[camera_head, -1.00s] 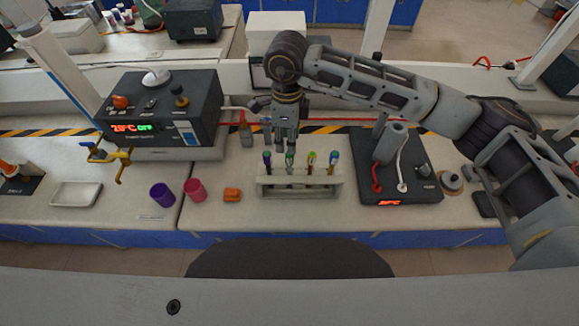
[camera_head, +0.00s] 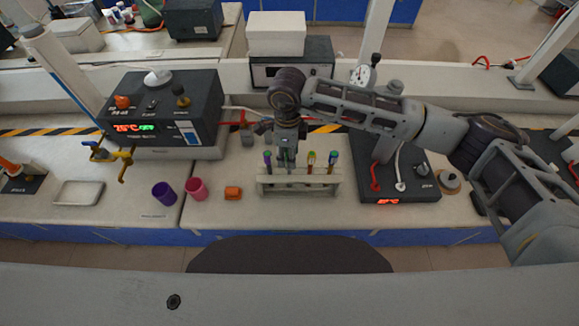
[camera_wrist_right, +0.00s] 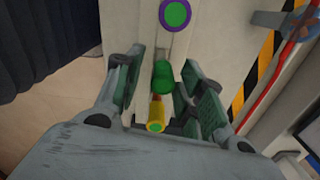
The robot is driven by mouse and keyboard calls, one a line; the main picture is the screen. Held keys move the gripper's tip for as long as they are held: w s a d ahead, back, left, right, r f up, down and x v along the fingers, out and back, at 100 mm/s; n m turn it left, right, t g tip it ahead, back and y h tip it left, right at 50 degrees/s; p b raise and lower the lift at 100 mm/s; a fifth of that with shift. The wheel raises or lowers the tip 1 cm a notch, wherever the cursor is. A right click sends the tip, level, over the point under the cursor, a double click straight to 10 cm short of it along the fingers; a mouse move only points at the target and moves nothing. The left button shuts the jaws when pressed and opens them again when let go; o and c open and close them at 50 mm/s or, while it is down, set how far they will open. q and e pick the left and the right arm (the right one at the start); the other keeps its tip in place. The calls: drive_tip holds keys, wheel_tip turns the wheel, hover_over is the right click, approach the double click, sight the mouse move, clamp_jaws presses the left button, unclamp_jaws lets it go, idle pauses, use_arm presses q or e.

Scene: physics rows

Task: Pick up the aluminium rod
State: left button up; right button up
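A pale rack (camera_head: 300,187) holds several upright rods with coloured tops. I cannot tell by look which rod is aluminium. My right gripper (camera_head: 287,160) is down over the second rod from the left, mostly hiding it. In the right wrist view a green-topped rod (camera_wrist_right: 163,75) stands between the two spread fingers of the gripper (camera_wrist_right: 158,95), with a purple-ringed rod (camera_wrist_right: 175,14) and a yellow-ringed rod (camera_wrist_right: 156,118) in line with it. My left gripper is out of view.
A dark device (camera_head: 425,190) with cables and a red display stands right of the rack.

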sight(289, 172)
drive_tip(key=shift+f, duration=0.85)
drive_tip(key=shift+f, duration=0.1)
drive_tip(key=shift+w+d+f+p, duration=0.1)
drive_tip(key=shift+f+p, duration=0.35)
drive_tip(key=shift+f, duration=0.15)
drive_tip(key=shift+w+d+f+p, duration=0.1)
drive_tip(key=shift+f+p, duration=0.3)
drive_tip(key=shift+f, duration=0.15)
wheel_tip(289, 172, down, 3)
drive_tip(key=shift+r+p, duration=0.15)
drive_tip(key=shift+p, duration=0.15)
clamp_jaws()
